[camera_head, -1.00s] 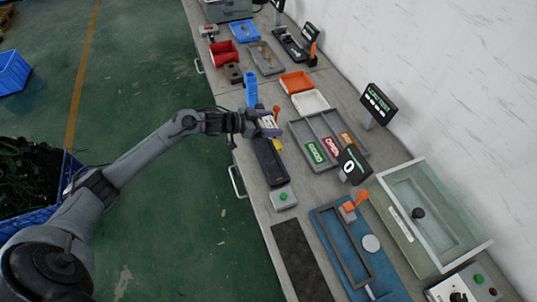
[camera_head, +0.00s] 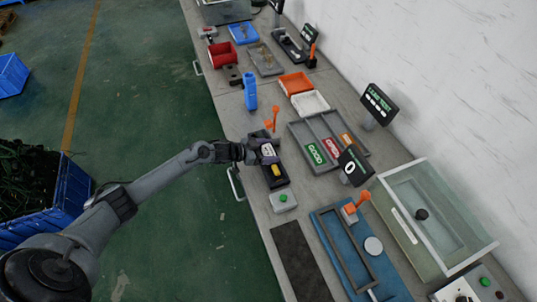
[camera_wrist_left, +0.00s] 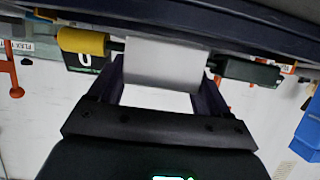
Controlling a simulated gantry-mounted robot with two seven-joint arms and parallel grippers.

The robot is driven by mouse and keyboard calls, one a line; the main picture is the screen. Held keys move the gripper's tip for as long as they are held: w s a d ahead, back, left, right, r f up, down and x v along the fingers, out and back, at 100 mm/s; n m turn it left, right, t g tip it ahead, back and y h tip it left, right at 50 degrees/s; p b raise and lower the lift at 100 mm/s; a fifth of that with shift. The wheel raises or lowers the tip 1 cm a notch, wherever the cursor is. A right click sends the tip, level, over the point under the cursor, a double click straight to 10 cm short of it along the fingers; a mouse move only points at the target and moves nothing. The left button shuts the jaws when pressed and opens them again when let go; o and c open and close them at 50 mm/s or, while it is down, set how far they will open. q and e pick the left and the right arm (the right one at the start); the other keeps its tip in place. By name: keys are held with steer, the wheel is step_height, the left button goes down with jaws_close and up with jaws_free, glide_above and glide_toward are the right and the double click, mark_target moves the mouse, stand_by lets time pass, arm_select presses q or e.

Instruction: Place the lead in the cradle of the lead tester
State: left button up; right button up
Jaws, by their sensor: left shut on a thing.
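The lead shows in the left wrist view with a yellow end (camera_wrist_left: 82,41), a pale grey middle (camera_wrist_left: 165,62) and a dark end (camera_wrist_left: 248,70). My left gripper (camera_head: 265,152) is shut on the middle of the lead. In the head view the lead's yellow end (camera_head: 277,170) is over the long dark cradle of the lead tester (camera_head: 279,183). I cannot tell whether the lead touches the cradle. A dark bar (camera_wrist_left: 200,14) runs close along the lead in the wrist view. The LEAD TEST display (camera_head: 379,103) stands near the wall. My right gripper is not in view.
A grey box with a green button (camera_head: 283,199) is at the cradle's near end. An orange lever (camera_head: 272,118) and a blue holder (camera_head: 250,92) stand beyond the gripper. A sorting tray (camera_head: 301,135) lies to the right. A dark mat (camera_head: 300,262) is nearer.

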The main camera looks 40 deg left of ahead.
arm_select(q)
steer(key=shift+f, duration=0.95)
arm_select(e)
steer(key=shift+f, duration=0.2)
arm_select(q)
steer(key=shift+f, duration=0.2)
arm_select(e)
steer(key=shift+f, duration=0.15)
arm_select(q)
steer(key=o, duration=1)
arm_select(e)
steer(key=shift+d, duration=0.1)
arm_select(q)
steer(key=shift+r, duration=0.1)
